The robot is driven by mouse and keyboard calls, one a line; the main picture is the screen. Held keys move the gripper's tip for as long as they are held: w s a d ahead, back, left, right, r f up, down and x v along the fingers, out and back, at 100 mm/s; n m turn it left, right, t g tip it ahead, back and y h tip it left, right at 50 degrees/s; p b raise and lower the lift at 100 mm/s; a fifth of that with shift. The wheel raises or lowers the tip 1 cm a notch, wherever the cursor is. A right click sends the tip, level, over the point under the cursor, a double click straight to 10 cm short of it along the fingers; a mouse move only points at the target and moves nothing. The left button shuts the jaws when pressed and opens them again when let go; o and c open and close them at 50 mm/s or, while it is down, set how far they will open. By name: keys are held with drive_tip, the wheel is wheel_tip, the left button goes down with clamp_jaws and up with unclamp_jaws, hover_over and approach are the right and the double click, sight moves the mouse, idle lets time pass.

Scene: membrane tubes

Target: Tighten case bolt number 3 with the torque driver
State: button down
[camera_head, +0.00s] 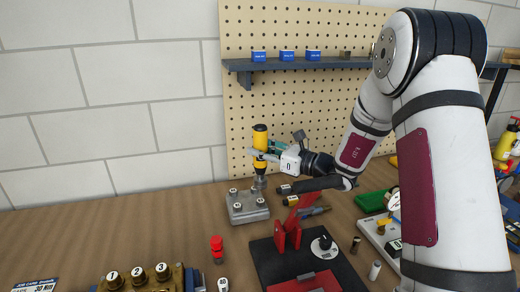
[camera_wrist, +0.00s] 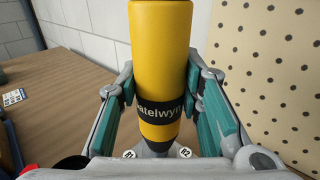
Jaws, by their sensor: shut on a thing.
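The yellow torque driver (camera_head: 260,139) with a black band stands upright in my gripper (camera_head: 263,156). In the wrist view, my gripper's teal-padded fingers (camera_wrist: 160,100) are shut on both sides of the driver (camera_wrist: 161,45). The grey metal case (camera_head: 249,213) lies on the bench under it, with numbered bolt heads at its corners. The driver's lower end is over the case's back right corner. I cannot tell whether its tip touches the bolt there. Front bolts (camera_head: 237,206) and (camera_head: 261,202) are uncovered, as is the back left bolt (camera_head: 233,191). Their numbers are too small to read surely.
A black base (camera_head: 268,262) with a red lever clamp stands in front right of the case. A red-capped item (camera_head: 217,247) and a brass block (camera_head: 150,284) with numbered knobs are nearer. A pegboard (camera_head: 290,105) with a shelf (camera_head: 300,65) stands behind. The bench left of the case is clear.

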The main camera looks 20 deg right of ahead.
sight(263, 173)
drive_tip(key=shift+f+b, duration=1.4)
drive_tip(key=shift+f, duration=1.25)
drive_tip(key=shift+f+b, duration=0.65)
drive_tip(key=shift+f, duration=0.55)
idle(1.0)
drive_tip(key=shift+r+p, duration=1.7)
drive_tip(key=shift+r, duration=1.5)
